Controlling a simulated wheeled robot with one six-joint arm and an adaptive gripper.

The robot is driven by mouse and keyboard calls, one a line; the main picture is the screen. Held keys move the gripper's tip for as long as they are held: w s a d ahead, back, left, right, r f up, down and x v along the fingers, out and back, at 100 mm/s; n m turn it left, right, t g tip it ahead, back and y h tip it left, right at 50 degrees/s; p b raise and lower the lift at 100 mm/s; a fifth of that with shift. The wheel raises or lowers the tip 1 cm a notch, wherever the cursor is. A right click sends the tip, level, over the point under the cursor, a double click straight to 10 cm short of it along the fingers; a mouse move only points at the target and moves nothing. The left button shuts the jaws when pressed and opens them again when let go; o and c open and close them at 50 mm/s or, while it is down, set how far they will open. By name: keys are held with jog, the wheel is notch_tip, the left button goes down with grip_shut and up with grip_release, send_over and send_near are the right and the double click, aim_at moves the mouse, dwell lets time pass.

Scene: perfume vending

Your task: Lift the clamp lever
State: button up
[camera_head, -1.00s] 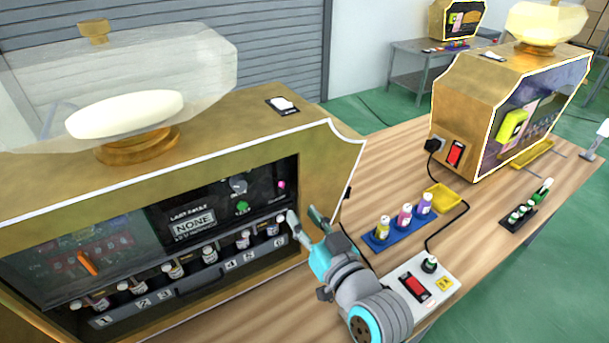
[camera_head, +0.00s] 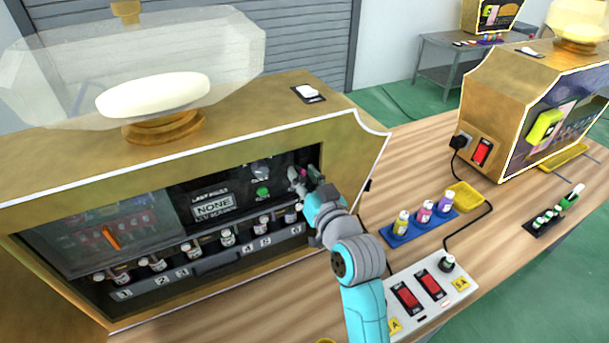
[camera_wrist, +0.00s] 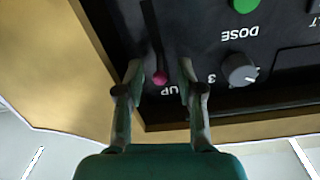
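The clamp lever (camera_wrist: 160,78) has a small pink knob on a thin dark stem, set in the black control panel (camera_wrist: 285,25) of the near vending machine. In the wrist view the panel appears upside down, and part of a label reading "UP" shows beside the knob. My gripper (camera_wrist: 162,72) is open, with one finger on each side of the pink knob and visible gaps between. In the head view my gripper (camera_head: 302,179) reaches into the right end of the machine's recess, and its fingers largely hide the lever.
A grey knob (camera_wrist: 239,69) and a green button (camera_wrist: 244,5) sit beside the lever. The recess frame (camera_wrist: 95,65) is close to my fingers. Several bottles (camera_head: 228,238) stand on the shelf below. A switch box (camera_head: 430,290) and a blue bottle tray (camera_head: 420,225) are on the table.

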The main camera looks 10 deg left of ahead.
aim_at(296, 158)
jog(key=shift+c, duration=0.2)
grip_shut()
jog(key=shift+r, duration=0.1)
jog(key=shift+w+a+r+g+h, duration=0.1)
jog(key=shift+w+r+g+h, duration=0.05)
jog(key=shift+r+g+h, duration=0.3)
jog(key=shift+w+a+r+g+h, duration=0.1)
jog(key=shift+r+g+h, duration=0.15)
jog(key=shift+r+g, duration=0.3)
jog(key=shift+w+a+r+g+h, duration=0.1)
jog(key=shift+w+r+g+h, duration=0.1)
jog(key=shift+g+h, duration=0.2)
jog(key=shift+w+a+r+g+h, duration=0.1)
jog(key=shift+r+g+h, duration=0.15)
jog(key=shift+g, duration=0.25)
jog(key=shift+o, duration=0.2)
grip_release()
jog(key=shift+f, duration=0.1)
jog(key=shift+s+d, duration=0.1)
